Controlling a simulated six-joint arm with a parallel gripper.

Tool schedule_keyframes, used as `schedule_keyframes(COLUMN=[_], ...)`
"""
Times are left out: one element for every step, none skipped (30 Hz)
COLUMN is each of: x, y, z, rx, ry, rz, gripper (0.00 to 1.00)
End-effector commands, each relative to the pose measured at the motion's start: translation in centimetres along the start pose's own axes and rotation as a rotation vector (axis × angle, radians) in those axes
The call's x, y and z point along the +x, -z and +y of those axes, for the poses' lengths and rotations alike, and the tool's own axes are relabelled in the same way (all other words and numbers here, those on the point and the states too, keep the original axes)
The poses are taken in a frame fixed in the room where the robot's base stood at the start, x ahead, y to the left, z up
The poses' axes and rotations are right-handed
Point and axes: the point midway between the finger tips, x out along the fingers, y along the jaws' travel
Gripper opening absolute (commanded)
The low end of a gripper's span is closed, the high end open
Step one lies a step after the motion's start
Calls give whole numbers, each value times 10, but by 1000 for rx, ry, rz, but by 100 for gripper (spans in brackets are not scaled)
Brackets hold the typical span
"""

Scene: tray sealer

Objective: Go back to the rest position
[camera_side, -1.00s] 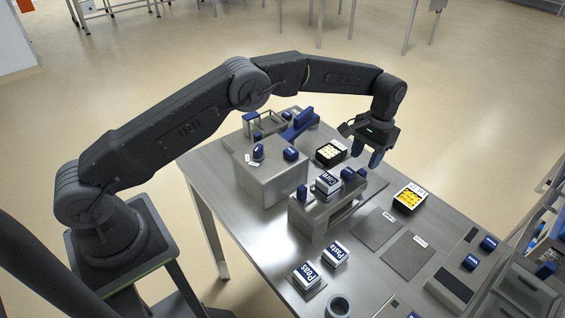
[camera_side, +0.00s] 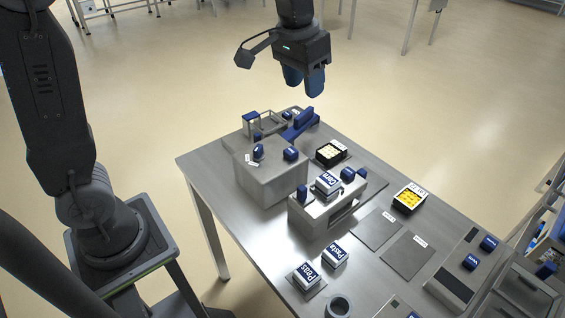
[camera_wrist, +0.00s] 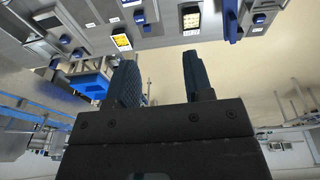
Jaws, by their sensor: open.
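My gripper (camera_side: 302,84) hangs in the air above the far end of the steel table (camera_side: 206,163), well clear of everything on it. Its two blue fingers are apart with nothing between them. In the wrist view my gripper (camera_wrist: 157,75) also shows open and empty, with the table's contents at the top of the picture.
The tray sealer (camera_side: 270,178) stands at the table's far left. A stand (camera_side: 318,219) holds a block labelled Corn (camera_side: 327,183). Two filled black trays (camera_side: 331,153), (camera_side: 409,199) sit to its right. Blocks labelled Peas (camera_side: 307,275) and Pasta (camera_side: 334,256) lie in front. Air around my gripper is free.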

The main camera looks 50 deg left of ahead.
Motion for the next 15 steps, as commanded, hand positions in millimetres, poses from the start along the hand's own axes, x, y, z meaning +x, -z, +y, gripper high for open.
schedule_keyframes(x=[-12, -17, -22, -25, -28, -31, -32, -33, -34, -33, -32, -30, -28, -26, -23], y=[-19, -29, -43, -54, -64, -79, -90, -100, -114, -125, -135, -147, -156, -164, -173], z=[-4, -7, -10, -12, -14, -16, -18, -20, -22, -24, -25, -27, -28, -29, -30], rx=[0, 0, 1, 1, 1, 1, 1, 2, 3, 4, 4, 5, 5, 5, 6], ry=[0, 1, 2, 2, 3, 4, 6, 7, 8, 10, 12, 14, 15, 17, 19], rz=[32, 49, 70, 87, 103, 124, 141, 157, 179, 193, 210, 228, 242, 254, 268], gripper=[47, 47, 47, 47, 47, 47, 47, 47, 47, 47, 47, 47, 47, 47, 47])
